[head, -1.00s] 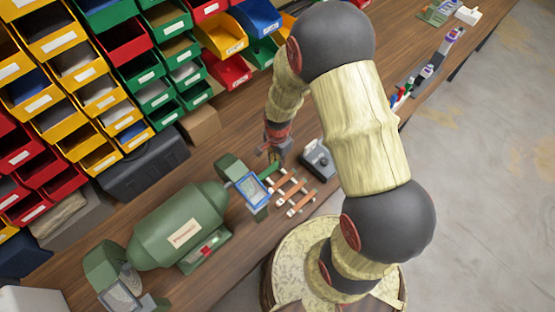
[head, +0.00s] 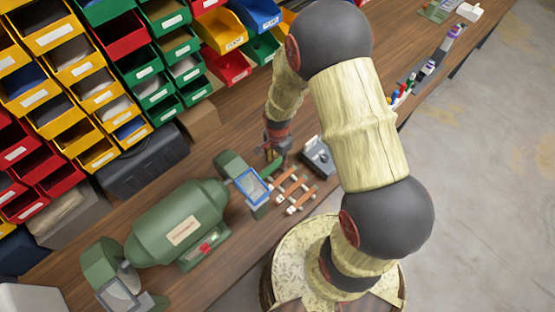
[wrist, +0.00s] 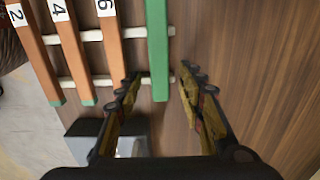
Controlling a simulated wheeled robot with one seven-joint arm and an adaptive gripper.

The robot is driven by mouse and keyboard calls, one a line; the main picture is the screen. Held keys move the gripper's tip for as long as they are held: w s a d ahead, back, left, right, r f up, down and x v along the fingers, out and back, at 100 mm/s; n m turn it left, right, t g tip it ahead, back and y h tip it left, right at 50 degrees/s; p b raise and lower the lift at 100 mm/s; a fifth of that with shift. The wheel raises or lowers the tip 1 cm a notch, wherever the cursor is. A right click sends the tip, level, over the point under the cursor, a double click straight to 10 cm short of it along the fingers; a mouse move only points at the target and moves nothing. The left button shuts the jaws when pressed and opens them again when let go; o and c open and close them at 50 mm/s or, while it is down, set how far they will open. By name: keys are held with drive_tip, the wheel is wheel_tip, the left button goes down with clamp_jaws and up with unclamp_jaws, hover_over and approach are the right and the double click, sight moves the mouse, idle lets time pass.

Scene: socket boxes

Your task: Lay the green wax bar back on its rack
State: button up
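The green wax bar (wrist: 157,50) lies across the white rails of the rack (wrist: 88,36) in the wrist view, at the right end of the row. It is beside the orange-brown bars marked 2 (wrist: 38,55), 4 (wrist: 72,50) and 6 (wrist: 110,40), and its far end is out of frame. My gripper (wrist: 160,82) is open, one finger on each side of the bar, with gaps showing on both sides. In the head view the green bar (head: 269,171) is partly hidden by my gripper (head: 277,163), over the left end of the rack.
A green bench grinder (head: 180,222) stands left of the rack. A dark grey box (head: 318,156) is close on the right. Stacked colour bins (head: 100,95) line the back. Bare wooden bench (wrist: 255,60) lies right of the bar in the wrist view.

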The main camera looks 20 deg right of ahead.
drive_tip(key=shift+r, duration=0.1)
wheel_tip(320, 180, up, 12)
idle(0.6)
idle(0.4)
